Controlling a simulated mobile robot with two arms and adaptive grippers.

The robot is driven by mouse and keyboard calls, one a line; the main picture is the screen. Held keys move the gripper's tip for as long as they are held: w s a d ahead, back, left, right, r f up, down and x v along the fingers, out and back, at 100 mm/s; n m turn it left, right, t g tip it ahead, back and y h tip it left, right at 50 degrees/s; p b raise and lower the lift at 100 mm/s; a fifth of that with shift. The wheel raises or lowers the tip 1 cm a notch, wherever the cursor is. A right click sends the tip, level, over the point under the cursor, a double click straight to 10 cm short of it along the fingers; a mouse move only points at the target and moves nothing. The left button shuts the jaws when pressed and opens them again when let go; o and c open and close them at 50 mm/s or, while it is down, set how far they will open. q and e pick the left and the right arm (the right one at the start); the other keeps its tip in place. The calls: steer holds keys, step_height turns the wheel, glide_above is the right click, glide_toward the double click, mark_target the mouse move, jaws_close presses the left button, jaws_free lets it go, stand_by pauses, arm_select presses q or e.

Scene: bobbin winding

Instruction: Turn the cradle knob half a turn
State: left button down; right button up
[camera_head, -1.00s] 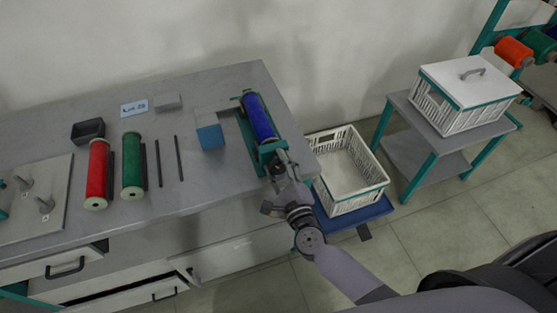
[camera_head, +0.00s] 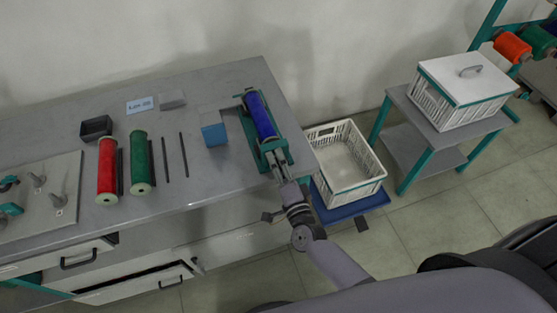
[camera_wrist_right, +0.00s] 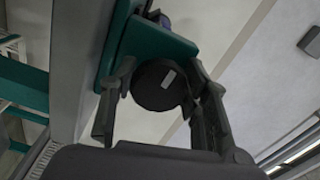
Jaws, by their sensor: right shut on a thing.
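The teal cradle (camera_head: 272,145) holds a blue bobbin (camera_head: 261,115) at the right end of the workbench. In the right wrist view, the round dark cradle knob (camera_wrist_right: 160,86) with a pale mark on its face sits at the end of the teal cradle end plate (camera_wrist_right: 150,42). My right gripper (camera_wrist_right: 162,92) has a finger on each side of the knob and is shut on it. In the head view, my right gripper (camera_head: 280,172) reaches the cradle's near end from the front. My left gripper is not in view.
A red bobbin (camera_head: 107,170) and a green bobbin (camera_head: 140,163) lie on the workbench (camera_head: 215,172), with two dark rods and a blue block (camera_head: 214,134) nearby. An open white crate (camera_head: 350,190) stands right of the bench. A lidded crate (camera_head: 462,95) sits on a side stand.

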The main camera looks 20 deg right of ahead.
steer(key=n+p, duration=0.1)
steer(key=n, duration=0.3)
steer(key=shift+n+p, duration=0.3)
steer(key=shift+n, duration=0.1)
steer(key=n+p, duration=0.1)
steer(key=n, duration=0.3)
steer(key=shift+f, duration=0.15)
steer(key=n+p, duration=0.1)
steer(key=n, duration=0.4)
steer(key=shift+d+f, duration=0.1)
steer(key=n, duration=0.4)
steer(key=shift+d+n+p, duration=0.1)
steer(key=shift+n+p, duration=0.2)
steer(key=shift+p, duration=0.1)
steer(key=o, duration=1.2)
steer(key=shift+c, duration=0.2)
